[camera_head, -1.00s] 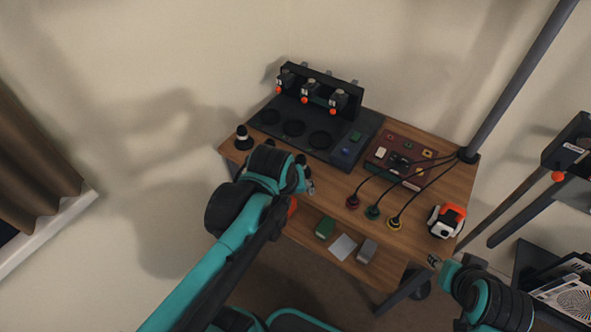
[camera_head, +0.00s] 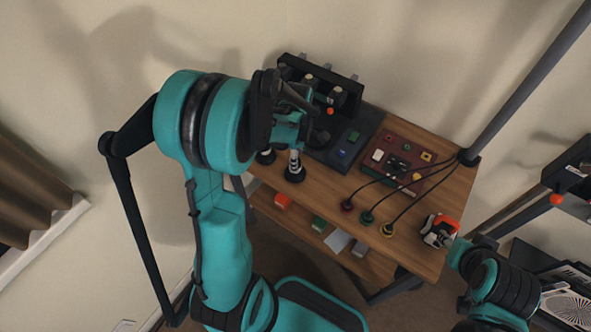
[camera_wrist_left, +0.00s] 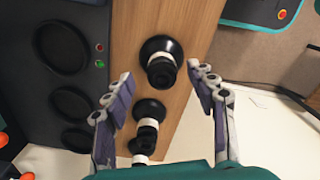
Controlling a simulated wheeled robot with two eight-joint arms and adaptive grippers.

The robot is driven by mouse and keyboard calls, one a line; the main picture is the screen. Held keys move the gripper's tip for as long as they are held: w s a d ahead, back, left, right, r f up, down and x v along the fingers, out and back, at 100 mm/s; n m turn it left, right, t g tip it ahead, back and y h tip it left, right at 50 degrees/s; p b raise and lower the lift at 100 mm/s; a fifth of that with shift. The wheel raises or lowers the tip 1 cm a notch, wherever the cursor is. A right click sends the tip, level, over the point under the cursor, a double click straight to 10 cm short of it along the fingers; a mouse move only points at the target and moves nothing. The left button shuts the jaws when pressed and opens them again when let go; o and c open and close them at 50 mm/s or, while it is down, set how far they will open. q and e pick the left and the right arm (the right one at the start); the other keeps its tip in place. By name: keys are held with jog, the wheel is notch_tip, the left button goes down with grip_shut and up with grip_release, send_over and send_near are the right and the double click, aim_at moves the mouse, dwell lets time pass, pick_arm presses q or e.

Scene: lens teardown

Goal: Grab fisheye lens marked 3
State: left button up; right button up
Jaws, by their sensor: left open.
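Several black lenses with white bands stand in a row along the wooden table. In the left wrist view one lens (camera_wrist_left: 160,62) is farthest up, between my open fingertips; a second lens (camera_wrist_left: 149,113) is lower, and a third lens (camera_wrist_left: 141,148) is near the bottom, partly hidden. I cannot read a number on any. In the head view one lens (camera_head: 295,170) is below my left gripper (camera_head: 305,118), and another (camera_head: 265,156) is partly hidden by the arm. My left gripper (camera_wrist_left: 160,80) is open and empty. My right gripper (camera_head: 449,242) is beside the orange-white device; its jaws are unclear.
A dark station (camera_head: 345,165) with round wells (camera_wrist_left: 62,46) stands left of the lenses in the wrist view. An orange-white device (camera_head: 441,229) sits at the table's right. Coloured blocks (camera_head: 318,224) lie on a lower shelf.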

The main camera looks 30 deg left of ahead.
aim_at(291, 177)
pick_arm(q)
notch_tip(291, 177, down, 4)
jog(key=shift+f+b, duration=0.25)
jog(key=shift+b, duration=0.65)
jog(key=shift+s+r, duration=0.1)
grip_shut()
